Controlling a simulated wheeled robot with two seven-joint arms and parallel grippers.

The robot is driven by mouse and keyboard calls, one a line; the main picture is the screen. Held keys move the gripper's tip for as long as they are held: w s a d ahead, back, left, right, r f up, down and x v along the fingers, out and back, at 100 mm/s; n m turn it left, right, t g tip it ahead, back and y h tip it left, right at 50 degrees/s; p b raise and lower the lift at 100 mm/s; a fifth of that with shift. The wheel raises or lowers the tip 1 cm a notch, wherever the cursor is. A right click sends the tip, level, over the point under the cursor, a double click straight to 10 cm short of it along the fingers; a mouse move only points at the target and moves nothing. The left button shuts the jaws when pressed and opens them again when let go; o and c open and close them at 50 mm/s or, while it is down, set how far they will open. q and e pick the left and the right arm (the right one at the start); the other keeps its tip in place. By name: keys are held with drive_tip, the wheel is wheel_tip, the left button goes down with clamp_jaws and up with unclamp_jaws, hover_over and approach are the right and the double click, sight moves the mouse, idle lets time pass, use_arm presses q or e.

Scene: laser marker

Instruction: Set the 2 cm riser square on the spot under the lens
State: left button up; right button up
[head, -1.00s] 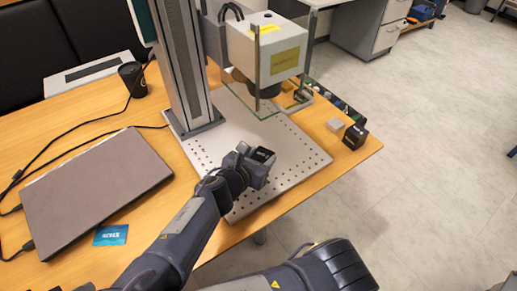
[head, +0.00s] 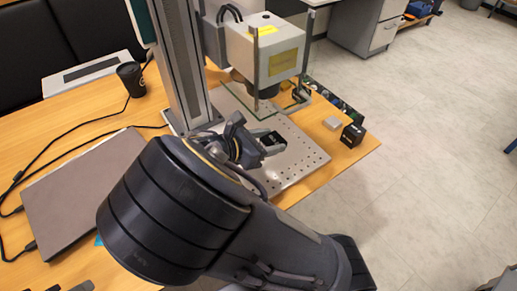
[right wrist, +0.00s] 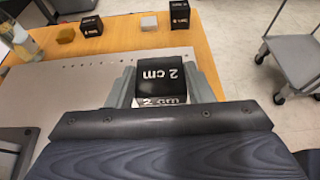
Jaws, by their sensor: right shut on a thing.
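The 2 cm riser (head: 272,139) is a small black block with white "2 cm" print, clear in the right wrist view (right wrist: 162,72). My right gripper (head: 262,143) is shut on it, with a finger on each side in the wrist view (right wrist: 163,84). It is over the perforated grey plate (head: 302,160), near-side of the lens (head: 262,90) under the white laser head (head: 268,48). I cannot tell whether the riser touches the plate. The spot under the lens is not distinguishable. My left gripper is not clearly in view.
A clear guard pane (head: 245,104) hangs near the lens. A pale block (head: 332,123) and black block (head: 353,135) stand at the table's right. More blocks, including a tan one (right wrist: 66,36), show in the wrist view. The column (head: 182,70) rises left; a laptop (head: 60,205) lies there.

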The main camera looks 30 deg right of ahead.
drive_tip(key=w+f, duration=0.2)
drive_tip(key=w+f+b, duration=0.1)
drive_tip(key=w+f, duration=0.1)
drive_tip(key=w+d+f, duration=0.1)
drive_tip(key=w+f, duration=0.1)
drive_tip(key=shift+w+f, duration=0.3)
drive_tip(key=shift+w, duration=0.05)
drive_tip(key=shift+w+f+b, duration=0.2)
drive_tip(key=shift+f+b, duration=0.35)
drive_tip(key=shift+f, duration=1.1)
drive_tip(key=shift+d+f, duration=0.1)
drive_tip(key=shift+f, duration=0.05)
drive_tip(key=o, duration=1)
drive_tip(key=shift+o, duration=0.3)
drive_tip(key=p+v, duration=0.1)
drive_tip(key=v, duration=1.1)
drive_tip(key=shift+r, duration=0.2)
